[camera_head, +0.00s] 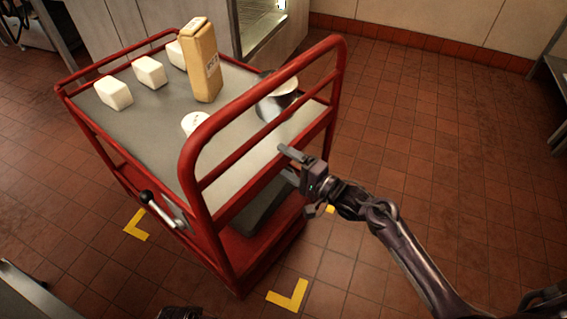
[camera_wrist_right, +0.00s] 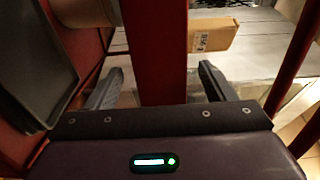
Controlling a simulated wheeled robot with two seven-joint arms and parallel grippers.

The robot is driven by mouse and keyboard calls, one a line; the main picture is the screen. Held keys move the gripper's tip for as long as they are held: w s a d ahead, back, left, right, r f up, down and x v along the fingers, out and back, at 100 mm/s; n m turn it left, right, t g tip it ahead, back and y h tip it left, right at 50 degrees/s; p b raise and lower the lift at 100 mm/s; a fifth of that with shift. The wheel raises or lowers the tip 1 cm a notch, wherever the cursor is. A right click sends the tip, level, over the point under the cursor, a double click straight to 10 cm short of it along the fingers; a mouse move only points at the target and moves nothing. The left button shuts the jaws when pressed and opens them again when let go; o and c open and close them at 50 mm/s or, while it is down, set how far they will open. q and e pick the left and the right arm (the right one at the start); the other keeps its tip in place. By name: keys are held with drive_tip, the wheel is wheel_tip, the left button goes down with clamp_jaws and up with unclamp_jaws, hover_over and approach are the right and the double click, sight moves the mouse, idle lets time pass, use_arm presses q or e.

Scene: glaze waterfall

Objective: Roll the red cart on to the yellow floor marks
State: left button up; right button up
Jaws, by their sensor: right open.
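The red cart (camera_head: 222,228) stands upright on the tiled floor, with a grey top deck and a raised red handle frame on its near right side. Yellow corner marks show on the floor at its left (camera_head: 136,227) and in front (camera_head: 289,296); a bit of yellow (camera_head: 329,209) shows behind my right gripper. The rest of the marks is hidden. My right gripper (camera_head: 293,172) is open beside the handle frame. In the right wrist view, a red bar (camera_wrist_right: 160,50) of the cart lies between the spread fingers (camera_wrist_right: 160,88); contact cannot be told. My left gripper does not show.
A tall tan carton (camera_head: 203,65), several white blocks (camera_head: 149,72) and a metal container (camera_head: 275,100) stand on the deck. A black-tipped lever (camera_head: 148,199) sticks out at the cart's left. Cabinets stand behind; the floor at right is clear.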

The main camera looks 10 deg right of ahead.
drive_tip(key=shift+x, duration=1.25)
clamp_jaws()
